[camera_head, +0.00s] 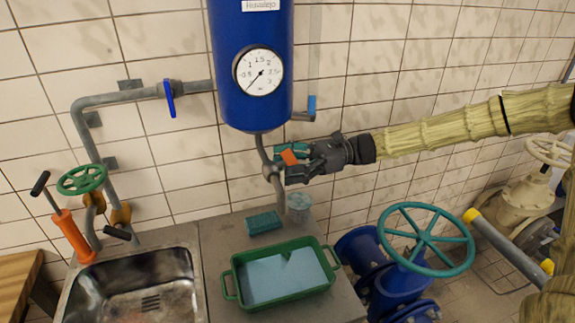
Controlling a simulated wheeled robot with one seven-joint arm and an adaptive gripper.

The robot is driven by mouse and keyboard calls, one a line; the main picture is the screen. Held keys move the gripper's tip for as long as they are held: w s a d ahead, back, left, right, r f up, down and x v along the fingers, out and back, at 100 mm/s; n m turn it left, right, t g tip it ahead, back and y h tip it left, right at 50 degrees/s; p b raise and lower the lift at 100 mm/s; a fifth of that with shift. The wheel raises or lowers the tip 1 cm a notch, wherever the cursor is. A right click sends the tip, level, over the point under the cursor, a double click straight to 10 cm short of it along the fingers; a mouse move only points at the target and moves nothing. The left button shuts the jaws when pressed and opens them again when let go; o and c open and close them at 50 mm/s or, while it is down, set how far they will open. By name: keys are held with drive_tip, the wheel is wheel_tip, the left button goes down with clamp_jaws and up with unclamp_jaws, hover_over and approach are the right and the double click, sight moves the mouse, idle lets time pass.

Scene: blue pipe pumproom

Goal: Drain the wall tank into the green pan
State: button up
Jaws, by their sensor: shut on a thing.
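The blue wall tank (225,70) hangs on the tiled wall with a round white gauge (259,72) on its front. A grey drain pipe (280,203) runs down from its bottom, with a valve (270,171) partway. My gripper (287,160) reaches in from the right and is shut on an orange handle (290,157) at this valve; the fingers partly hide it. The green pan (233,271) stands on the counter below and in front of the pipe. A flat light-blue surface fills its inside; I cannot tell how deep it is. No stream is clearly visible.
A blue sponge (263,222) and a clear cup (299,207) stand behind the pan. A metal sink (135,290) is at left, with an orange-handled tool (72,235) beside it. A teal handwheel (427,239) on blue pipework is at right. A blue-lever pipe valve (169,98) is upper left.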

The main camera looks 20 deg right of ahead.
drive_tip(key=o, duration=1)
drive_tip(key=d, duration=1.2)
drive_tip(key=shift+w+f, duration=0.2)
drive_tip(key=shift+w, duration=0.15)
drive_tip(key=shift+r, duration=0.15)
